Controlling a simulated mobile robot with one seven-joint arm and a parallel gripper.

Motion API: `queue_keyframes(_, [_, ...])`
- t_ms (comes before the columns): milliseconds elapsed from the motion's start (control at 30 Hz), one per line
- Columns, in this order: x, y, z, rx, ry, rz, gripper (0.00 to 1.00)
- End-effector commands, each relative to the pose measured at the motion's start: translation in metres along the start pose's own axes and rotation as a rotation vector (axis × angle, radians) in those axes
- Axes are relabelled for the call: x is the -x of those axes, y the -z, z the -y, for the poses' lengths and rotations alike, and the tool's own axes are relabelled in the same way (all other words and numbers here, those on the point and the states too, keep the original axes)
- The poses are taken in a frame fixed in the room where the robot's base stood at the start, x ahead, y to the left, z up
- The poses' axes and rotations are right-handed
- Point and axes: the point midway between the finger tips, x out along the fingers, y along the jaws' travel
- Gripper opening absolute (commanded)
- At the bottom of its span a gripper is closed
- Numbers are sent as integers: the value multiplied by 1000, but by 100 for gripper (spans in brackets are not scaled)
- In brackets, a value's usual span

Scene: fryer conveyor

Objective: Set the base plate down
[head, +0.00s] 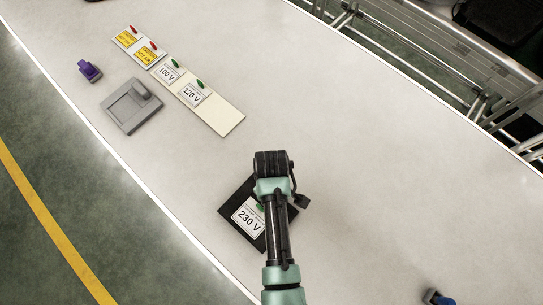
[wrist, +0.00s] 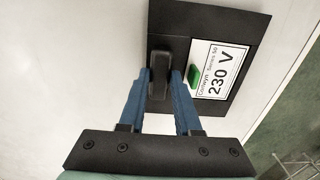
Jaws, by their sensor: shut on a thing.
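The base plate (head: 230,210) is a black square with a white "230 V" label and a green mark. In the head view it is under the end of my arm, which hides part of it. In the wrist view the plate (wrist: 240,107) lies flat or nearly flat over the pale surface; I cannot tell whether it touches. My gripper (wrist: 166,88) has its blue fingers on either side of a dark upright handle (wrist: 159,72) on the plate and is shut on it. My gripper is hidden behind the arm in the head view.
A grey tray-like block (head: 127,113) and a purple item (head: 89,70) lie near the left edge. A blue-black item (head: 437,298) is at lower right.

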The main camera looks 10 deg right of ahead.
Motion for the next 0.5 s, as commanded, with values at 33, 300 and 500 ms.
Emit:
queue_keyframes(33, [0, 1, -1, 0, -2, -3, 0])
queue_keyframes(300, [-2, 1, -1, 0, -2, -2, 0])
queue_keyframes(500, [-4, 0, 0, -1, -1, -1, 55])
